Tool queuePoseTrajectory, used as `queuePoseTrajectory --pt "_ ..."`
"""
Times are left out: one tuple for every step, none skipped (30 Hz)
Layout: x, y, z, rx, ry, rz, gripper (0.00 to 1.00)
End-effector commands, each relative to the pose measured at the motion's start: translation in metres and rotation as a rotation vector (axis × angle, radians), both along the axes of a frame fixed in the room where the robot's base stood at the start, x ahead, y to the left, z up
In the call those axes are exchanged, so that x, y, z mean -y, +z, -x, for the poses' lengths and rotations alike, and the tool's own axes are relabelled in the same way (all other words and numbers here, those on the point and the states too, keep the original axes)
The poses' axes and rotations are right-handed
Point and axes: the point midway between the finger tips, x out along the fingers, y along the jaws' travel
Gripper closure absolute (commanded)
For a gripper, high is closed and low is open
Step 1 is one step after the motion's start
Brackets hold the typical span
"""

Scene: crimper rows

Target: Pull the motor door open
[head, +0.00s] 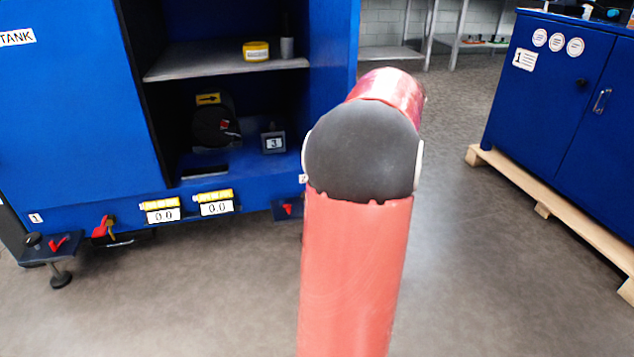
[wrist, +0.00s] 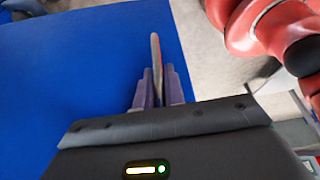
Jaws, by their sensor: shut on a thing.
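The blue motor cabinet (head: 85,110) stands at the left in the head view, with its compartment open and a dark motor (head: 212,125) visible inside. A narrow blue panel (head: 334,40) borders the opening on the right; I cannot tell whether it is the door or the cabinet side. In the wrist view a broad blue panel (wrist: 70,75), apparently the motor door, fills the left. My gripper (wrist: 158,90) is at its right part, shut on a thin pale upright handle (wrist: 155,52). In the head view my arm hides the gripper and the handle.
A grey shelf (head: 220,62) crosses the compartment and bears a yellow-labelled round item (head: 256,50). A second blue cabinet (head: 560,85) stands on a wooden pallet (head: 545,200) at the right. The grey floor (head: 480,260) between the cabinets is clear.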

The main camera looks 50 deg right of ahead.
Motion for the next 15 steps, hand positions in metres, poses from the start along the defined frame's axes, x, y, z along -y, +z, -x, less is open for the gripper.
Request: queuePoseTrajectory --pt "0.009 0.001 0.008 -0.006 -0.007 -0.004 1.0" --pt "0.013 0.001 0.011 -0.006 -0.007 -0.004 1.0" --pt "0.019 0.001 0.015 -0.005 -0.005 -0.003 1.0" --pt "0.022 0.001 0.017 -0.006 -0.006 -0.003 1.0" --pt "0.025 0.001 0.019 -0.006 -0.006 -0.002 1.0" --pt "0.029 0.0 0.021 -0.005 -0.005 -0.002 1.0" --pt "0.031 0.0 0.023 -0.005 -0.005 -0.002 1.0" --pt "0.033 0.0 0.024 -0.005 -0.005 -0.002 1.0" --pt "0.035 0.0 0.025 -0.006 -0.006 -0.002 1.0" --pt "0.036 0.0 0.026 -0.006 -0.006 -0.002 1.0" --pt "0.037 0.0 0.026 -0.005 -0.005 -0.002 1.0" --pt "0.037 0.0 0.027 -0.005 -0.005 -0.002 1.0" --pt "0.038 0.0 0.027 -0.005 -0.005 -0.002 1.0" --pt "0.038 -0.001 0.027 -0.005 -0.005 -0.002 1.0" --pt "0.038 -0.001 0.028 -0.005 -0.005 -0.002 1.0"
